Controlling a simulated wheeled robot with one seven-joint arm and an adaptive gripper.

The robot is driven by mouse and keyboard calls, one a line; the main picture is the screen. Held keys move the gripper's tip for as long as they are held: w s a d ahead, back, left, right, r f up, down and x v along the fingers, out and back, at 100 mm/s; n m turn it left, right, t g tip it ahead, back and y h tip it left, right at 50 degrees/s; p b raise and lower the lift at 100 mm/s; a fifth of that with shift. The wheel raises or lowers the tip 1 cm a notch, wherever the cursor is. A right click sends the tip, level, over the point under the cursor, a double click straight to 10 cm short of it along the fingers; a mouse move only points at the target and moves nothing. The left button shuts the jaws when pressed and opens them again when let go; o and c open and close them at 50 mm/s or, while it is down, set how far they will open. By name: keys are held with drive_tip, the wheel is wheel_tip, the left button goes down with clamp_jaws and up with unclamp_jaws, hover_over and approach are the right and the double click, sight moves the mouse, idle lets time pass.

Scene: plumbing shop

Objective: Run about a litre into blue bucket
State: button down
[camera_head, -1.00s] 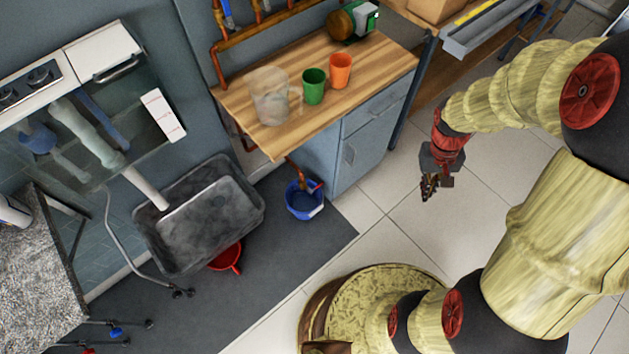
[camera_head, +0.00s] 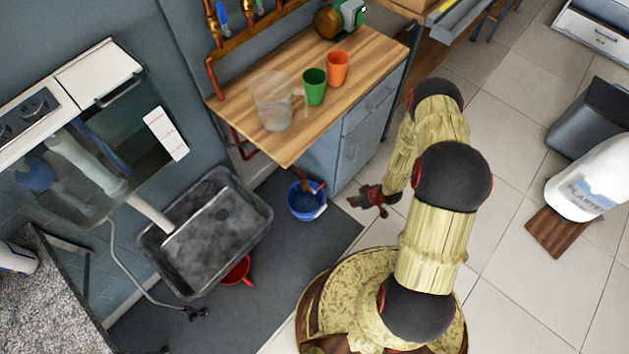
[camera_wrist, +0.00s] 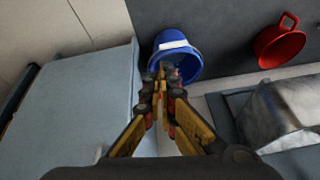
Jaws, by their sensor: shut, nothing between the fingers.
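The blue bucket (camera_head: 306,200) stands on the dark mat below the wooden counter's front corner, with a copper pipe coming down near it. It also shows in the wrist view (camera_wrist: 178,58), beyond my fingertips, with a pale band on its side. My gripper (camera_head: 358,202) is shut and empty, to the right of the bucket and apart from it. In the wrist view the closed fingers (camera_wrist: 161,82) overlap the bucket's near rim in the picture. Valves with blue and green handles (camera_head: 222,14) sit on the copper pipework at the top left of the counter.
The wooden counter (camera_head: 340,98) carries a clear jug (camera_head: 271,100), a green cup (camera_head: 314,88) and an orange cup (camera_head: 337,68). Tiled floor at right is partly clear.

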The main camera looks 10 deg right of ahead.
drive_tip(key=w+a+r+n+t+y, duration=0.1)
drive_tip(key=w+a+r+t+y, duration=0.15)
drive_tip(key=w+a+r, duration=0.4)
drive_tip(key=w+a+f+b, duration=0.2)
drive_tip(key=w+f+b, duration=0.4)
drive_tip(key=f, duration=0.6)
drive_tip(key=shift+w+f+t, duration=0.15)
drive_tip(key=shift+w+t, duration=0.2)
drive_tip(key=shift+w, duration=0.45)
drive_tip(key=shift+s+a, duration=0.1)
